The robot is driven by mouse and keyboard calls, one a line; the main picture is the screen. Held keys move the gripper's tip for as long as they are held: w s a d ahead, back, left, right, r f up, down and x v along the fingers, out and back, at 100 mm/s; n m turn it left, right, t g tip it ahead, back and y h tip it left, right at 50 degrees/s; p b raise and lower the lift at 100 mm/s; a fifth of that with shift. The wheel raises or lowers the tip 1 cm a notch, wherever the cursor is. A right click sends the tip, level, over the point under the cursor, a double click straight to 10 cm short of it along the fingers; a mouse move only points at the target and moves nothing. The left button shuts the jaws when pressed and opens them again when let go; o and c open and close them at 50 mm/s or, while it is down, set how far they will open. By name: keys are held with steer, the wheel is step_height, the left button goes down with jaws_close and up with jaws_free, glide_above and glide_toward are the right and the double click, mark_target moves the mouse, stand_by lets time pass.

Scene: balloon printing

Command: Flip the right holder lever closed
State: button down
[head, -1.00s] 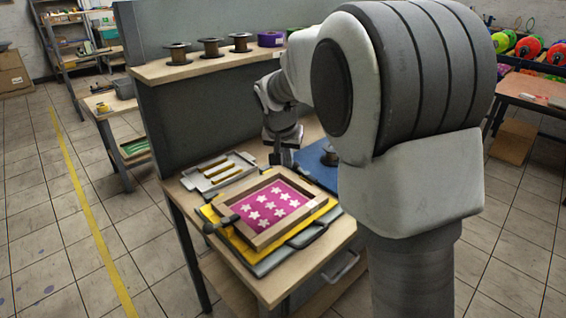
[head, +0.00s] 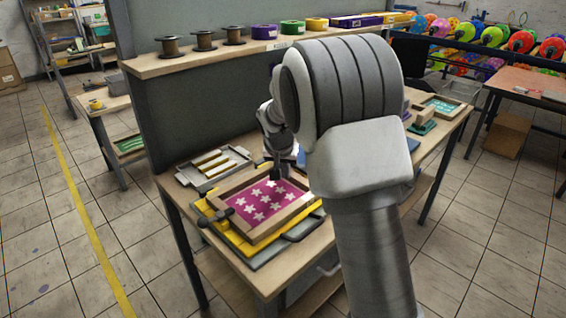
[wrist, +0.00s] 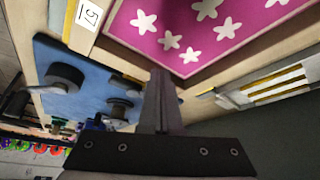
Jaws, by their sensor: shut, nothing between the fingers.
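The printing screen (head: 265,201), a wooden frame with a pink mesh and white stars, lies on a yellow base (head: 211,219) on the bench. A dark lever-like clamp (head: 217,216) is at its left side. My gripper (head: 276,173) points down at the frame's back edge, its fingers shut and empty. In the wrist view the gripper (wrist: 160,80) reaches to the screen's wooden edge (wrist: 125,35); whether it touches I cannot tell.
A blue mat (wrist: 75,100) with dark round parts is beside the frame in the wrist view. A shelf with spools (head: 203,41) and a grey panel (head: 200,110) stand behind the bench.

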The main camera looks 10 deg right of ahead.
mark_target(299, 165)
steer(key=shift+w+d+r, duration=0.1)
steer(key=shift+w+d, duration=0.15)
steer(key=shift+w, duration=0.4)
steer(key=shift+w+d+r, duration=0.1)
steer(key=shift+w+d, duration=0.2)
steer(key=shift+w, duration=0.3)
steer(key=shift+w+d+r, duration=0.1)
steer(key=shift+w+d, duration=0.15)
steer(key=shift+w, duration=0.4)
